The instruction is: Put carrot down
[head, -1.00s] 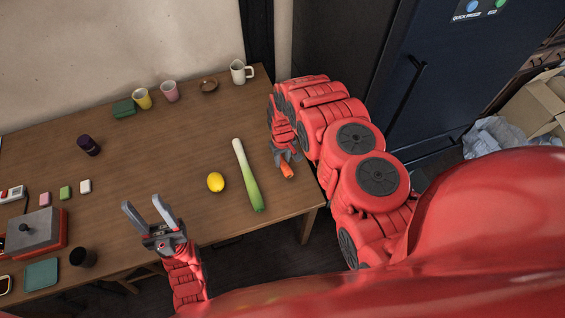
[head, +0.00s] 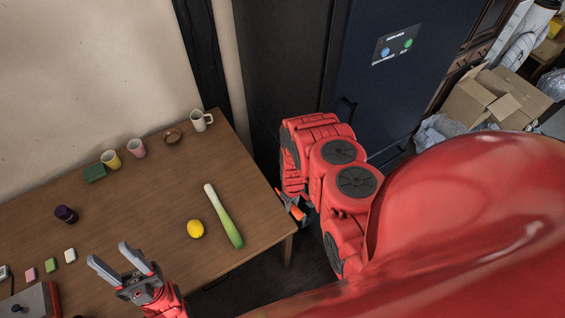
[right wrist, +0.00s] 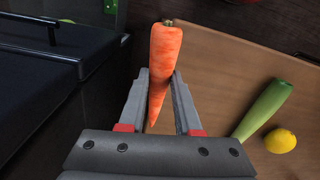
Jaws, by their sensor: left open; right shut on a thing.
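The orange carrot (right wrist: 165,58) is between the fingers of my right gripper (right wrist: 160,95), which is shut on it, in the right wrist view. In the head view the carrot (head: 298,213) shows just off the right edge of the wooden table (head: 140,205), partly hidden by my right arm. My left gripper (head: 127,268) is open and empty over the table's near edge.
A leek (head: 224,215) and a lemon (head: 195,229) lie on the table's right part. A dark fridge (head: 365,85) stands right of the table. Bare tabletop shows around the leek.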

